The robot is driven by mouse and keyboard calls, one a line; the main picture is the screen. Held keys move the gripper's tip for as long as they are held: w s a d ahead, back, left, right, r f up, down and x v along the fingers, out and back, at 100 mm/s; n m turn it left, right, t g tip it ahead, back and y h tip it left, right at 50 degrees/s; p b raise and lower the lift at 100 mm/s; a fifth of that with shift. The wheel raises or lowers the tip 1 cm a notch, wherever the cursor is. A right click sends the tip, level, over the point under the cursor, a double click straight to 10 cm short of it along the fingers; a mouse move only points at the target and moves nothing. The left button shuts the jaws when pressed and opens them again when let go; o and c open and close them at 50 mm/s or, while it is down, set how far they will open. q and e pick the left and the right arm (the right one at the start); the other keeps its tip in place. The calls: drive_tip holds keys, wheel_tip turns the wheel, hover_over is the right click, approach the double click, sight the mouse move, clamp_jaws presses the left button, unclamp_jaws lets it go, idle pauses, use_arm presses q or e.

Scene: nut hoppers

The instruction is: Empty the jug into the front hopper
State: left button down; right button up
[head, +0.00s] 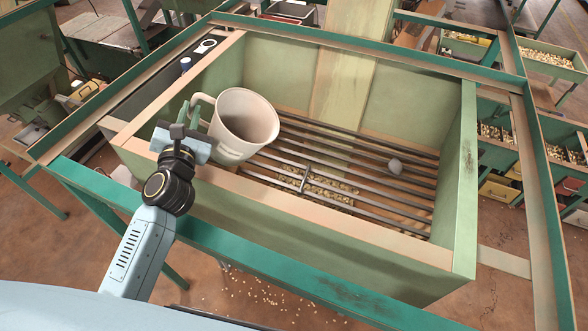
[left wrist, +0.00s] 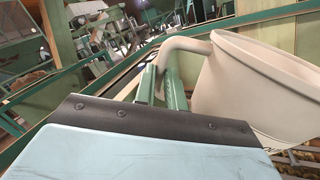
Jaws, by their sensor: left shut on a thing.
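The cream jug (head: 243,128) hangs over the left part of the front hopper (head: 330,215), above its dark bars. It leans a little, with its mouth facing up and towards me; I see the bare inner wall but cannot see its bottom. My left gripper (head: 188,117) is shut on the jug's handle at the hopper's left side. In the left wrist view the green fingers (left wrist: 162,88) meet the handle, and the jug (left wrist: 245,85) fills the right side. Nuts (head: 320,190) lie below the bars. My right gripper is not in view.
A grey lump (head: 394,166) rests on the bars at the right. A green frame (head: 250,265) surrounds the hopper. A dark ledge with small tools (head: 205,46) runs along the left. Nuts (head: 265,300) are scattered on the floor below. Bins of nuts (head: 545,58) stand at the right.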

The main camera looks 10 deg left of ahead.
use_arm(q)
drive_tip(key=shift+s+a+f+n+g+p, duration=0.15)
drive_tip(key=shift+a+f+n+g, duration=0.1)
drive_tip(key=shift+a+n, duration=0.8)
drive_tip(key=shift+w+a+f+n+g+p, duration=0.1)
drive_tip(key=shift+a+f+n+g, duration=0.1)
drive_tip(key=shift+a+n, duration=0.8)
drive_tip(key=shift+s+a+f+n+g+p, duration=0.2)
drive_tip(key=shift+a+n, duration=0.55)
drive_tip(key=shift+n, duration=0.6)
drive_tip(key=shift+w, duration=0.1)
